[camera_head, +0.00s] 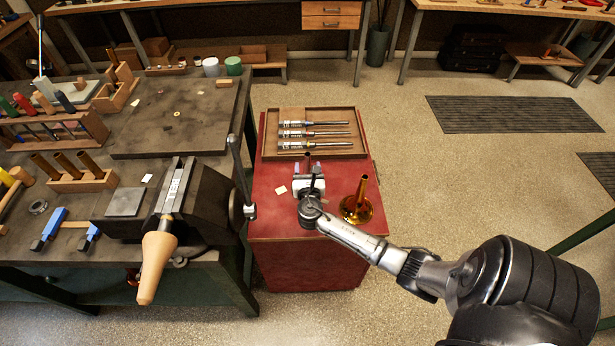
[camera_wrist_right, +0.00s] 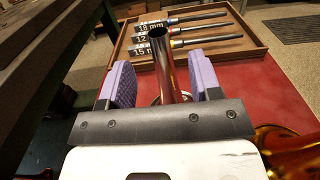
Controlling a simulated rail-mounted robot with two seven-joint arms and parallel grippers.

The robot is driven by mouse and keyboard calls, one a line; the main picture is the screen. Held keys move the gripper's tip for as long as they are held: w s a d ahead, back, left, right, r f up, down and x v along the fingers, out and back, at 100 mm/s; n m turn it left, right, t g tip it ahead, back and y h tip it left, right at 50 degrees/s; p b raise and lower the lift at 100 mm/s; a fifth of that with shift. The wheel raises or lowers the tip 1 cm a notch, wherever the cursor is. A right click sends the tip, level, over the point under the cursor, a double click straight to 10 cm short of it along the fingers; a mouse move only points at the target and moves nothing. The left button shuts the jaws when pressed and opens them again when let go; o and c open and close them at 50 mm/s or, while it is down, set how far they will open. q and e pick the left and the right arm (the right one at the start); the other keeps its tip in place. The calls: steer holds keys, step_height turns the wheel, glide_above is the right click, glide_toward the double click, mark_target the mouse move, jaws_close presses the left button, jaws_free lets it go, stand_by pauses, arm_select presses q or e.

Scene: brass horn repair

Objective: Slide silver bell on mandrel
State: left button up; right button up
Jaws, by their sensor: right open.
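The silver bell stands on the red cabinet top, stem upward, and its shiny tube (camera_wrist_right: 168,68) mirrors the red around it. Its stem tip (camera_head: 307,157) shows just beyond my right gripper (camera_head: 309,172); its flare is mostly hidden. My right gripper is open, and in the right wrist view its purple-padded fingers (camera_wrist_right: 161,84) are on either side of the tube with visible gaps. The mandrel (camera_head: 157,266), a pale wooden cone on a labelled metal shank, is held in the vise (camera_head: 203,196) and points toward the front. My left gripper is not in view.
A brass bell (camera_head: 357,207) stands close to the right of my right gripper. A wooden tray (camera_head: 355,112) with three labelled tools lies behind on the red cabinet (camera_head: 300,262). The vise lever (camera_head: 237,165) rises at the cabinet's left edge. Open floor lies to the right.

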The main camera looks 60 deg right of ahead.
mark_target(308, 161)
steer(key=shift+b+x, duration=0.65)
steer(key=shift+x, duration=2.65)
steer(key=shift+f, duration=0.1)
jaws_close()
